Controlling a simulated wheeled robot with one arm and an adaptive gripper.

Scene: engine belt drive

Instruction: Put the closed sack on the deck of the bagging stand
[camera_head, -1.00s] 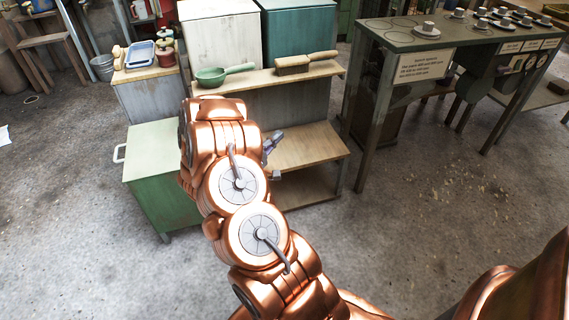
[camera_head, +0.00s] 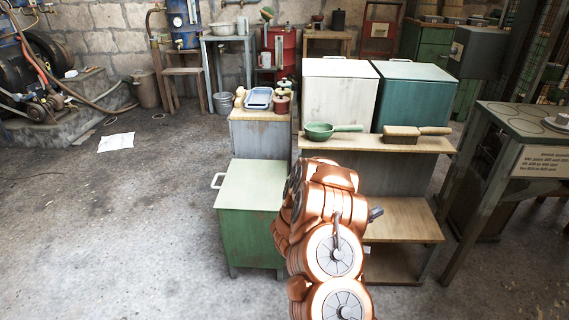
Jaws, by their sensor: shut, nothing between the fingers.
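I do not make out any sack in this view. A stand with a pale wooden top shelf (camera_head: 320,142) and a lower wooden deck (camera_head: 405,222) is at centre right; it may be the bagging stand. The deck's left part is hidden behind my copper arm. A small grey tip of my gripper (camera_head: 375,214) shows just past the arm, in front of the deck. Its fingers are mostly hidden, and it appears shut and empty.
A green scoop (camera_head: 322,131) and a brush (camera_head: 400,134) lie on the top shelf. White (camera_head: 335,92) and teal (camera_head: 412,97) bins stand behind. A green cabinet (camera_head: 250,195) is left of my arm. The floor at left is mostly clear.

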